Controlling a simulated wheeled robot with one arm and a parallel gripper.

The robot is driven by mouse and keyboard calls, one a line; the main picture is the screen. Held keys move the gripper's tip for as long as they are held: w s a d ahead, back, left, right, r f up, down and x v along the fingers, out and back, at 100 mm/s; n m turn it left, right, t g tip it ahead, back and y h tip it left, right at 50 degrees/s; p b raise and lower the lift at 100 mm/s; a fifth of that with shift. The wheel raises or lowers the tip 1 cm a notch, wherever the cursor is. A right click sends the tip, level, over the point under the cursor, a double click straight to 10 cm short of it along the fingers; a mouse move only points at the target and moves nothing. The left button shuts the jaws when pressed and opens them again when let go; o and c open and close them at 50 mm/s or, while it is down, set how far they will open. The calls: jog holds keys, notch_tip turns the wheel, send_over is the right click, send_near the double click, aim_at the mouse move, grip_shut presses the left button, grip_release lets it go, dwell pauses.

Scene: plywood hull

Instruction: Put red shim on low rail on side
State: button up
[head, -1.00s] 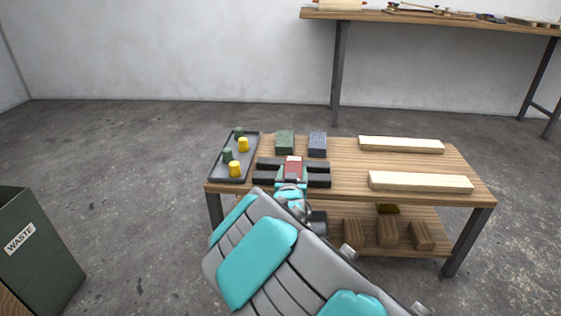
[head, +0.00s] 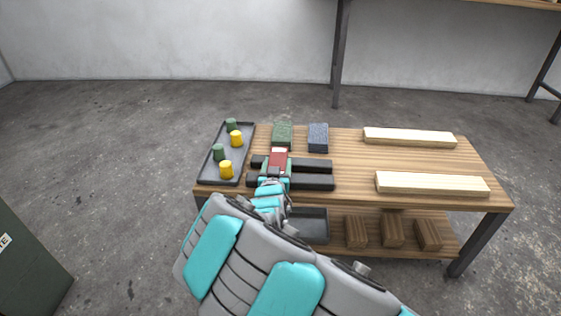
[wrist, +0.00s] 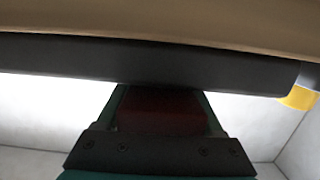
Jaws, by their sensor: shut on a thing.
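The red shim (head: 278,161) is between the green fingers of my gripper (head: 277,167), above the left part of two low dark rails. The far dark rail (head: 312,166) and the near dark rail (head: 312,183) lie parallel on the table, with a narrow gap between them. In the wrist view the shim (wrist: 160,110) shows dark red between the fingers, close to a dark rail (wrist: 150,65) that crosses the picture. My gripper is shut on the shim. I cannot tell whether the shim touches a rail. My wrist hides part of the rails.
A dark tray (head: 213,173) with green and yellow pegs stands on the left of the wooden table (head: 350,196). Green (head: 283,135) and blue-grey (head: 318,138) blocks stand behind the rails. Two pale beams (head: 410,137) (head: 432,183) lie right. Brown blocks (head: 392,230) sit on the lower shelf.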

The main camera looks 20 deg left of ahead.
jog(key=shift+f+b, duration=0.35)
jog(key=shift+f, duration=0.05)
jog(key=shift+f, duration=0.15)
jog(key=o, duration=1.4)
jog(key=shift+f, duration=0.1)
